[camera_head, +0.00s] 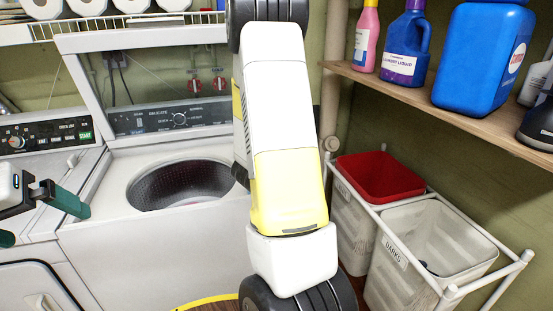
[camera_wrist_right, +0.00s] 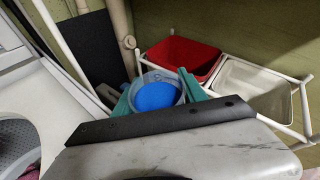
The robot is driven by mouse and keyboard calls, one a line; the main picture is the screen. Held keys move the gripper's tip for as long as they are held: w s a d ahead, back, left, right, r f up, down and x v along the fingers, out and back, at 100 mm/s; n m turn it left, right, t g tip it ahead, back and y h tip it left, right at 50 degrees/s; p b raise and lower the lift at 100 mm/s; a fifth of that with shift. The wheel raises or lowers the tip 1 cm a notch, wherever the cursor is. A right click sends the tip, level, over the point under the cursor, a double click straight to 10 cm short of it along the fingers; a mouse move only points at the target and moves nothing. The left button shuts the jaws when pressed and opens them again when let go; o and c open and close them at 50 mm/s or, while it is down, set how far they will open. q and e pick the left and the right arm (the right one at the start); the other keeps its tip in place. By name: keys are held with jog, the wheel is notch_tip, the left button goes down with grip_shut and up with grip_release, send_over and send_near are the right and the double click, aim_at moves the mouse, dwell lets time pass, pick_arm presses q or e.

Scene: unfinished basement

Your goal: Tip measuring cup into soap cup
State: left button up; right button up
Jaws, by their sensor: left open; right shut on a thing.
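A clear measuring cup (camera_wrist_right: 137,91) with blue liquid (camera_wrist_right: 155,97) in it shows in the right wrist view. My right gripper (camera_wrist_right: 158,93) is shut on it, with a green finger on either side. The cup and the right gripper do not show in the head view. My left gripper (camera_head: 42,222) is at the left edge of the head view, in front of the washer, with its green fingers apart and nothing seen between them. I cannot make out the soap cup in either view.
The washer's drum (camera_head: 180,185) stands open under its raised lid (camera_head: 140,39). A red bin (camera_head: 380,178) and a white bin (camera_head: 432,240) sit in a rack at right. A wooden shelf (camera_head: 400,92) holds blue and pink bottles. My right arm blocks the middle.

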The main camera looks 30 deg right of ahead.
jog(key=shift+w+a+r+n+g+h, duration=0.1)
jog(key=shift+w+a+n+g+h, duration=0.25)
jog(key=shift+w+a+n, duration=0.55)
jog(key=shift+w+a+n+g+h, duration=0.1)
jog(key=shift+w+a+n+h, duration=0.5)
jog(key=shift+w, duration=0.45)
jog(key=shift+w+a+r+n+g+h, duration=0.1)
jog(key=shift+w+a+n+g+h, duration=0.15)
jog(key=shift+w+a+n, duration=0.5)
jog(key=shift+w+a+f+n+h, duration=0.2)
jog(key=shift+w+f+n+h, duration=0.1)
jog(key=shift+f+n, duration=0.15)
jog(key=shift+w+a+f+n+h, duration=0.15)
jog(key=shift+w+f+n+h, duration=0.15)
jog(key=shift+f, duration=0.15)
jog(key=n, duration=0.1)
jog(key=r+n+h, duration=0.1)
jog(key=shift+w+a+n, duration=0.1)
jog(key=shift+w+n, duration=0.05)
jog(key=shift+n, duration=0.15)
jog(key=n+t+h, duration=0.1)
jog(key=n, duration=0.2)
jog(key=w+a+r+n+t, duration=0.1)
jog(key=n, duration=0.2)
jog(key=r+n+t+h, duration=0.1)
jog(key=n, duration=0.2)
jog(key=shift+w+a+r+h, duration=0.15)
jog(key=shift+w+r+h, duration=0.05)
jog(key=shift+w+h, duration=0.15)
